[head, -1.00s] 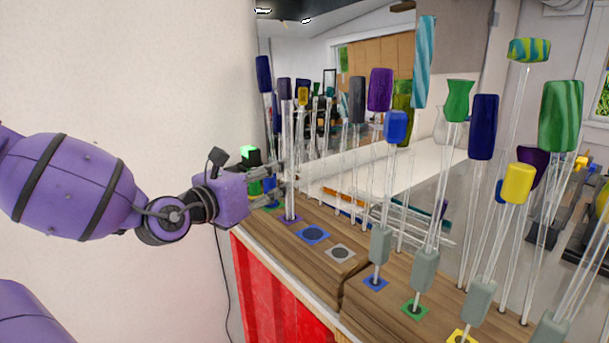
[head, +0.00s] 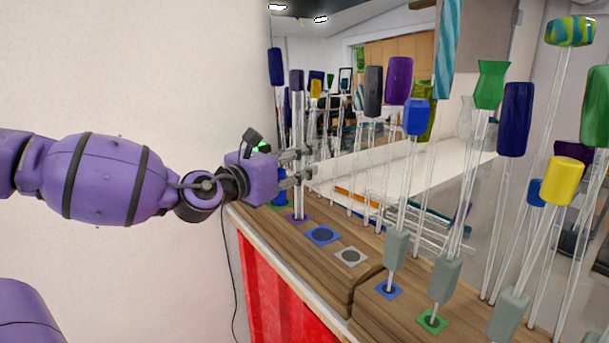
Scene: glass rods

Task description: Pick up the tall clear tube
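The tall clear tube (head: 298,125) stands upright near the far left end of the wooden bench, over a purple square (head: 298,217). A dark purple piece shows at its top. My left gripper (head: 308,163) reaches in from the left at the tube's mid-height. Its two fingers are apart, and they overlap the tube in the picture. I cannot tell whether either finger touches it. My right gripper is not in view.
Blue (head: 322,235) and grey (head: 351,256) squares lie bare on the wooden bench (head: 300,255). Several clear rods with coloured tops stand to the right, including a blue top (head: 416,117) and a yellow top (head: 562,181). A pale wall fills the left.

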